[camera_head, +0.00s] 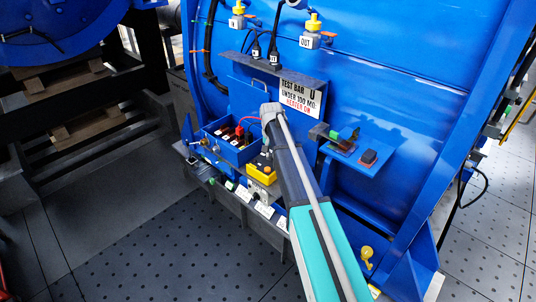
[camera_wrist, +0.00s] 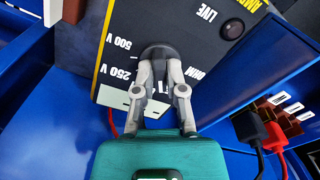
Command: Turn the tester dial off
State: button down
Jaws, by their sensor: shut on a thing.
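The tester (camera_head: 262,173) is a yellow-edged box at the front of the blue housing in the head view. Its dark face (camera_wrist: 206,45) fills the top of the wrist view, with white labels such as "500 V", "250 V", "OHM" and "LIVE". The black round dial (camera_wrist: 158,51) sits on that face. My gripper (camera_wrist: 158,68) is shut on the dial, a finger on each side. The fingers and dial hide some of the markings, so I cannot tell the dial's setting.
Black (camera_wrist: 249,128) and red (camera_wrist: 275,136) plugs are close on the right. A blue tray (camera_head: 213,128) stands left of the tester, and a blue shelf (camera_head: 351,168) is on the right. A sign (camera_head: 300,98) hangs above.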

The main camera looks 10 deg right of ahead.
jog(key=shift+n, duration=0.5)
jog(key=c, duration=0.7)
grip_release()
jog(key=shift+r, duration=0.15)
